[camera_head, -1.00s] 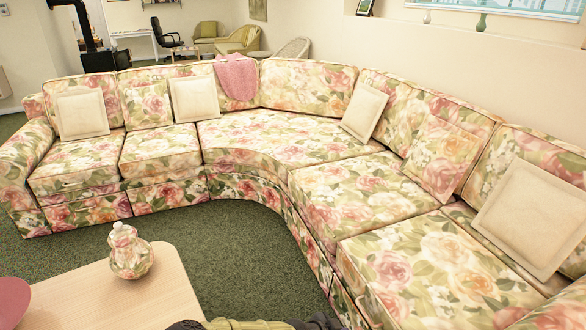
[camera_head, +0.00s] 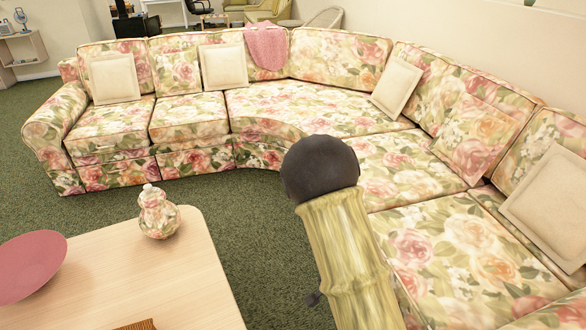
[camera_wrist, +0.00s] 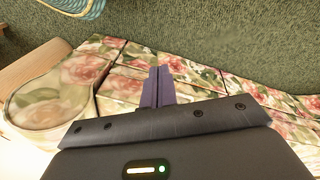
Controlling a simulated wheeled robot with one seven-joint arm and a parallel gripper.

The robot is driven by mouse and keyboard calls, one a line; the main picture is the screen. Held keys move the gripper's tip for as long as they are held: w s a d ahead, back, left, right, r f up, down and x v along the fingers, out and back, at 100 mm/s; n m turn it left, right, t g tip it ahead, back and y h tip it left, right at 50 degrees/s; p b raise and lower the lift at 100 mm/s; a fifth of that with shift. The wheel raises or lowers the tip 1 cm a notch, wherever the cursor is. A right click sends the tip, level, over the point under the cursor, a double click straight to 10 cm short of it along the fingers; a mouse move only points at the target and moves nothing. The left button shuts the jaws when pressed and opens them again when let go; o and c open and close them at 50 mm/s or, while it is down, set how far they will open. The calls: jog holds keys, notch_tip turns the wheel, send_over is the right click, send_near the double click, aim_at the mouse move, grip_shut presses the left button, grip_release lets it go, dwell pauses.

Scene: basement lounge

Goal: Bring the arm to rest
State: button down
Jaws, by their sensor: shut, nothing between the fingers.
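My gripper (camera_wrist: 158,72) shows in the wrist view, with its two dark fingers together and nothing between them. The floral sofa (camera_wrist: 120,85) lies behind the fingers in that view; I cannot tell the distance. In the head view, part of my arm (camera_head: 348,250), with a dark rounded end and a yellow-green patterned cover, stands up in front of the sofa (camera_head: 270,107). My gripper does not show in the head view.
A wooden table (camera_head: 185,275) stands at the lower left with a floral lidded jar (camera_head: 158,213) and a pink bowl (camera_head: 30,265). The sofa curves along the back and right side, with cushions (camera_head: 114,78) and a pink cloth (camera_head: 266,47). Green carpet (camera_head: 235,225) lies between.

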jog(key=s+r+n+t+p, duration=0.1)
jog(key=s+r+n+p, duration=0.1)
jog(key=r+p, duration=0.7)
jog(key=s+d+r+n+t+y+p, duration=0.1)
jog(key=r+n+p, duration=0.3)
jog(key=r+p, duration=0.6)
jog(key=s+d+r+n+p, duration=0.1)
jog(key=r+p, duration=0.8)
jog(key=r, duration=1.8)
jog(key=shift+s+d+r+n+t+y, duration=0.15)
jog(key=shift+s+r+n+t+y, duration=0.25)
jog(key=shift+s+n, duration=0.6)
